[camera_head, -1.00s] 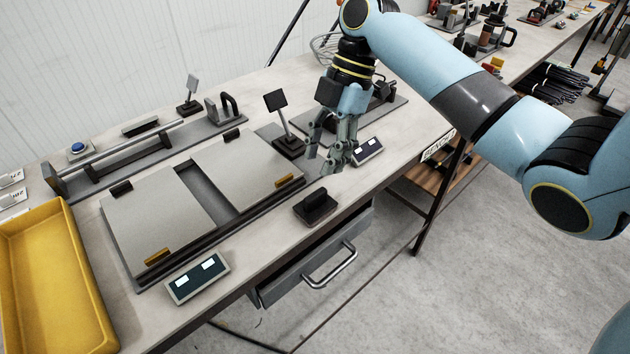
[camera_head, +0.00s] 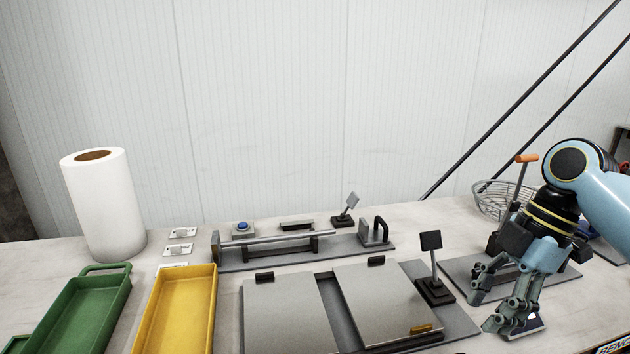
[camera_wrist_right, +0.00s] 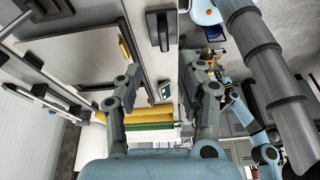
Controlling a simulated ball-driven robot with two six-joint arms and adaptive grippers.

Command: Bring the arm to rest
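My right gripper (camera_head: 488,308) hangs from my right arm (camera_head: 600,200) at the right of the head view, fingers pointing down. In the right wrist view (camera_wrist_right: 165,78) its two fingers stand well apart with nothing between them. In the head view it is in front of a grey fixture plate (camera_head: 462,272) and partly covers a small display box (camera_head: 525,327). I cannot tell whether it touches the box. My left gripper is not seen in the head view.
The plate press (camera_head: 385,305) lies left of the gripper, with a small black stand (camera_head: 433,265) between. A rod fixture (camera_head: 285,243), yellow tray (camera_head: 180,310), green tray (camera_head: 85,310) and white paper roll (camera_head: 103,205) are further left. A wire basket (camera_head: 490,198) stands behind.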

